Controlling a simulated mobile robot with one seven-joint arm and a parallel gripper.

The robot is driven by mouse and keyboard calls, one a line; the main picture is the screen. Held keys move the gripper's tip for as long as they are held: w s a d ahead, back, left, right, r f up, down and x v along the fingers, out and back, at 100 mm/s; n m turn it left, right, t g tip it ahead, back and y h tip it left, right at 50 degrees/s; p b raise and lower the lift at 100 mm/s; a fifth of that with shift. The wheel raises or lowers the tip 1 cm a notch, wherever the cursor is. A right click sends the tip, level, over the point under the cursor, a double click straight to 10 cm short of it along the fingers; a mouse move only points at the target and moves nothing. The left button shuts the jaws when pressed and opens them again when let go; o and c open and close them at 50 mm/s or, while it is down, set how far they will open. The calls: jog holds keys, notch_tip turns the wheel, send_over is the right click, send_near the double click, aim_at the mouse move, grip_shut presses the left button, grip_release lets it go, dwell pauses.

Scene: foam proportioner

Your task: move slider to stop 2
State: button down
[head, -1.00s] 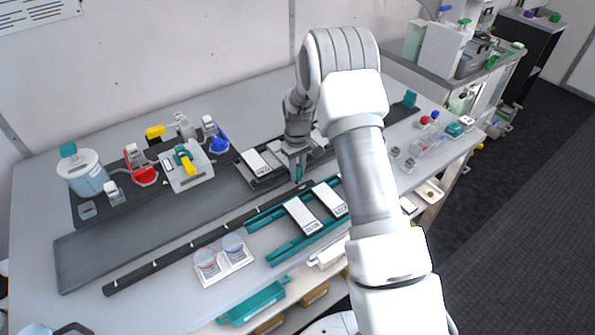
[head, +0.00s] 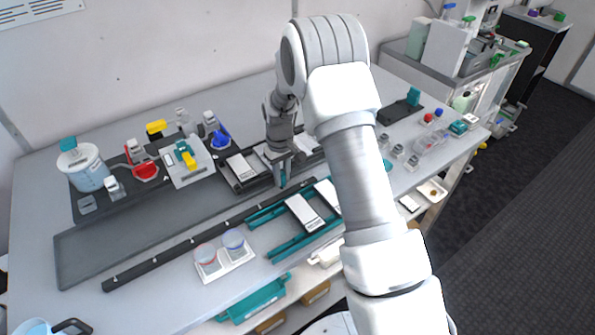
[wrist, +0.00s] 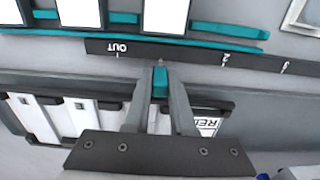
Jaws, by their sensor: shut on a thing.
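The slider shows in the wrist view as a small teal block (wrist: 160,84) with a short pin facing the dark scale bar (wrist: 190,53). My gripper (wrist: 160,92) is shut on it, one finger on each side. The bar carries the labels OUT, 2 and 3, upside down in this view. The slider's pin lies between OUT and the 2 mark (wrist: 226,58), a little nearer OUT. In the head view my gripper (head: 281,183) is near the right end of the long scale bar (head: 190,243); the fingers mostly hide the slider there.
Teal rails with white blocks (head: 304,213) lie in front of the bar. A dark tray with white cards (head: 240,167) sits behind my gripper. Two cups (head: 233,240) stand before the bar. The grey strip (head: 150,237) along the bar's left part is clear.

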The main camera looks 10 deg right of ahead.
jog(key=s+a, duration=0.1)
jog(key=a, duration=0.1)
jog(key=s+a+b, duration=0.1)
jog(key=a, duration=0.2)
jog(key=s+a, duration=0.1)
jog(key=a, duration=0.2)
jog(key=shift+s+a, duration=0.2)
jog(key=shift+a, duration=0.05)
jog(key=c, duration=0.8)
grip_release()
jog(key=shift+o, duration=0.2)
notch_tip(320, 180, up, 18)
jog(key=b, duration=0.1)
jog(key=shift+f, duration=0.25)
